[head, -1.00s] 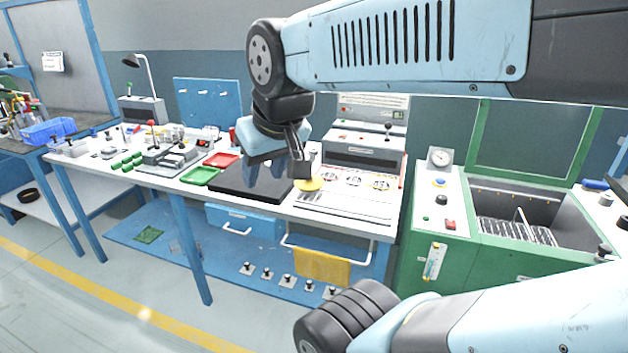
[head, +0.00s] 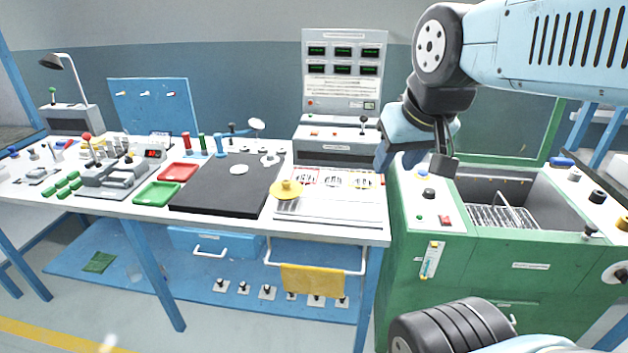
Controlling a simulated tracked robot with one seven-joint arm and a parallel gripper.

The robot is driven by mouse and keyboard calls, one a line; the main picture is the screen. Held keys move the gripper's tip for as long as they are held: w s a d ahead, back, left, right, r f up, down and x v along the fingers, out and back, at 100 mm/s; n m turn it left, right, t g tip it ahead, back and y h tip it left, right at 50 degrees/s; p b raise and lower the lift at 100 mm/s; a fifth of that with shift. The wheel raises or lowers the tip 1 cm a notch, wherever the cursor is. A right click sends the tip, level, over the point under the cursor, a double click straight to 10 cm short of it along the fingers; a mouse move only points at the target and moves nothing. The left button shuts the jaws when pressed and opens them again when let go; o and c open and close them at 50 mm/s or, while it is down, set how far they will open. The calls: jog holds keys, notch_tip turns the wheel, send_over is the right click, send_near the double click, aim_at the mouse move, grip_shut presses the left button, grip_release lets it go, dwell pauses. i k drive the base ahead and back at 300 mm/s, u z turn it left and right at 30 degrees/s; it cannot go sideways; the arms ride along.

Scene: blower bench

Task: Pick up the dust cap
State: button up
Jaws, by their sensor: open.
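A yellow domed cap (head: 287,190) with a knob on top, which looks like the dust cap, sits on the white bench top (head: 240,219). It stands just right of a black mat (head: 215,193), at the left end of a pale slotted panel. My gripper (head: 443,168) hangs to the right of the cap and higher in the picture, in front of the green machine's left part. It is clear of the cap and appears empty. Its fingers are small and partly in shadow.
The green machine (head: 455,270) with an open basin stands right of the bench. A grey console (head: 340,90) rises behind. Red (head: 180,171) and green (head: 157,193) trays lie left of the mat, which bears pale round pieces. A yellow cloth (head: 313,280) hangs on the front rail.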

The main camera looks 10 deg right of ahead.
aim_at(285, 190)
jog(key=z, duration=0.45)
jog(key=i, duration=0.25)
jog(key=z, duration=2.25)
jog(key=k, duration=1.65)
jog(key=u, duration=1.45)
jog(key=i, duration=0.4)
jog(key=z, duration=0.5)
